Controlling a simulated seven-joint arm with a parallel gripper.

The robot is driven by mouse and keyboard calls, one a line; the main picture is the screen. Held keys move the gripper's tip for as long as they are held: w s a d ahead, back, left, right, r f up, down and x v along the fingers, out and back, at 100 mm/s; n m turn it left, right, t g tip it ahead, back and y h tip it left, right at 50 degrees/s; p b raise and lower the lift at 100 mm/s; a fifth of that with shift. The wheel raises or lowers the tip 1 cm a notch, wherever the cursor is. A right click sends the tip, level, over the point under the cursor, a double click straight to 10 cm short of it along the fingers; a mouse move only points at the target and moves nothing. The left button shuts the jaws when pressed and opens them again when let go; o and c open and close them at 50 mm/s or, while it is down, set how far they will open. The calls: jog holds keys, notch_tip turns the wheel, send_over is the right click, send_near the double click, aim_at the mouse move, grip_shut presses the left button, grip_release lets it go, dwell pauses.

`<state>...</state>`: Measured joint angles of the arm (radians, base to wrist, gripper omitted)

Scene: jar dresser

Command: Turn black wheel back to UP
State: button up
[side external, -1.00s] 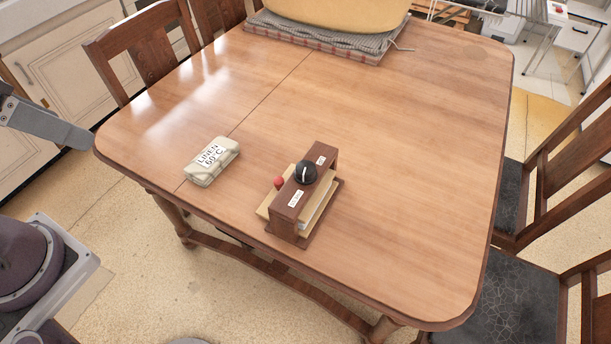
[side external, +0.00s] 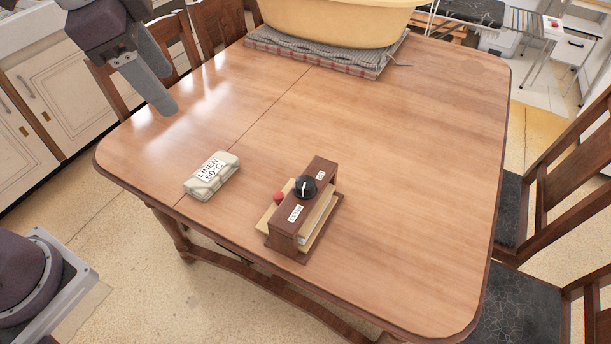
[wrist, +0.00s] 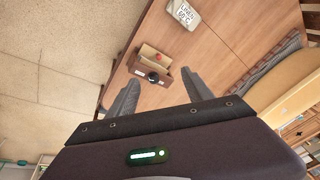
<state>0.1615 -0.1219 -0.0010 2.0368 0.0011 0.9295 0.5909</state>
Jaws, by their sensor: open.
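The black wheel (side external: 306,187) sits on top of a dark brown wooden frame (side external: 284,230) on the table. It carries a white pointer line. White labels are on the frame on either side of the wheel; their text is too small to read surely. A red knob (side external: 278,197) is at the frame's left side. My gripper (side external: 168,96) is high over the table's left edge, well apart from the wheel. In the wrist view the gripper (wrist: 158,92) is open and empty, with the wheel (wrist: 153,77) showing between its fingers.
A cloth bundle labelled "LINEN 60°C" (side external: 212,176) lies left of the frame. A yellow tub (side external: 340,14) stands on a folded cloth (side external: 318,50) at the table's back. Chairs (side external: 555,190) stand around the table (side external: 420,150). Its right half is clear.

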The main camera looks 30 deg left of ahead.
jog(key=w+d+f+m+g, duration=0.1)
jog(key=w+d+f+m, duration=0.25)
jog(key=w, duration=0.25)
jog(key=m+g, duration=0.2)
jog(key=m, duration=0.8)
send_over(306, 182)
jog(key=shift+n+y, duration=0.25)
jog(key=shift+y, duration=0.05)
notch_tip(306, 182, down, 16)
jog(key=shift+f, duration=0.2)
notch_tip(306, 182, down, 7)
jog(key=shift+r, duration=0.1)
grip_shut()
